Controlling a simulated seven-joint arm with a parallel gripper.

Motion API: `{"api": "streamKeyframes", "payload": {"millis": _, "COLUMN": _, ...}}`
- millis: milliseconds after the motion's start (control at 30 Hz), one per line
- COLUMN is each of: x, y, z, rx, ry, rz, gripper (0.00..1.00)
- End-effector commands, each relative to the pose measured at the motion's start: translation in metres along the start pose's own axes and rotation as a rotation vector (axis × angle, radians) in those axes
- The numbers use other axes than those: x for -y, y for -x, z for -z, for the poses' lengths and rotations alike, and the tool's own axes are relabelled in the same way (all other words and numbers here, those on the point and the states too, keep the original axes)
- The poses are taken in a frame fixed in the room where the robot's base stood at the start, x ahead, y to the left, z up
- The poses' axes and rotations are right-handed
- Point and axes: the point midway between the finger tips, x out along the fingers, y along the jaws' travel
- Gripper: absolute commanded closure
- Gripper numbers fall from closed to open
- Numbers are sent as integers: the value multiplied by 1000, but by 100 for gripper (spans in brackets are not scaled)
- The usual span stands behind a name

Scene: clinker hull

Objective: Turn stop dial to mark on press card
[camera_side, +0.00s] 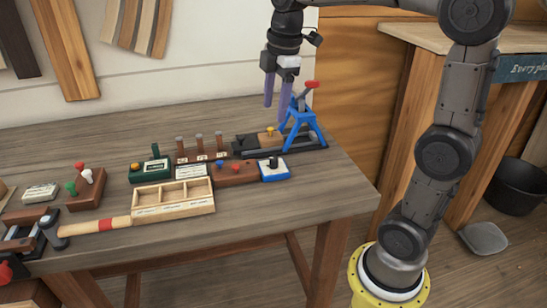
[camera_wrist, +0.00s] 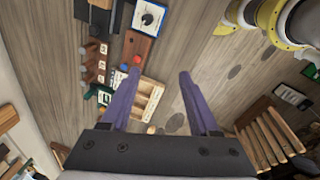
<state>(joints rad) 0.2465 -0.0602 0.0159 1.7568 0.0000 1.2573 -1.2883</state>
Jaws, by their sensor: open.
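The dial is a black knob on a white-faced blue box (camera_side: 274,169) at the right front of the tool rows. In the wrist view the dial (camera_wrist: 148,17) is at the top, its round face visible but its marks too small to read. A blue press (camera_side: 303,122) with a red-tipped lever stands behind it on a black base. A small white card (camera_side: 192,172) with unreadable print lies left of the dial; I cannot tell whether it is the press card. My gripper (camera_side: 276,98) is open and empty, above and behind the dial, close to the press. Its purple fingers (camera_wrist: 160,73) are apart.
A wooden block with blue and red knobs (camera_side: 234,173) adjoins the dial box. A compartment tray (camera_side: 173,201), a green box (camera_side: 150,171) and several upright stamps (camera_side: 201,150) stand to the left. Bare tabletop (camera_side: 320,190) lies right of the dial.

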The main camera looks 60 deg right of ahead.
Motion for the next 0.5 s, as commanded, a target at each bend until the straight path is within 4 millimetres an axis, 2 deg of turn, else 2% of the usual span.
{"api": "streamKeyframes", "payload": {"millis": 33, "x": -18, "y": -12, "z": -6, "rx": 14, "ry": 0, "rz": 34, "gripper": 38}}
{"api": "streamKeyframes", "payload": {"millis": 100, "x": -36, "y": -27, "z": -13, "rx": 26, "ry": -12, "rz": 67, "gripper": 38}}
{"api": "streamKeyframes", "payload": {"millis": 200, "x": -55, "y": -48, "z": -24, "rx": 40, "ry": -50, "rz": 106, "gripper": 38}}
{"api": "streamKeyframes", "payload": {"millis": 333, "x": -62, "y": -69, "z": -36, "rx": 52, "ry": -82, "rz": 151, "gripper": 38}}
{"api": "streamKeyframes", "payload": {"millis": 500, "x": -61, "y": -80, "z": -43, "rx": 57, "ry": -99, "rz": 167, "gripper": 38}}
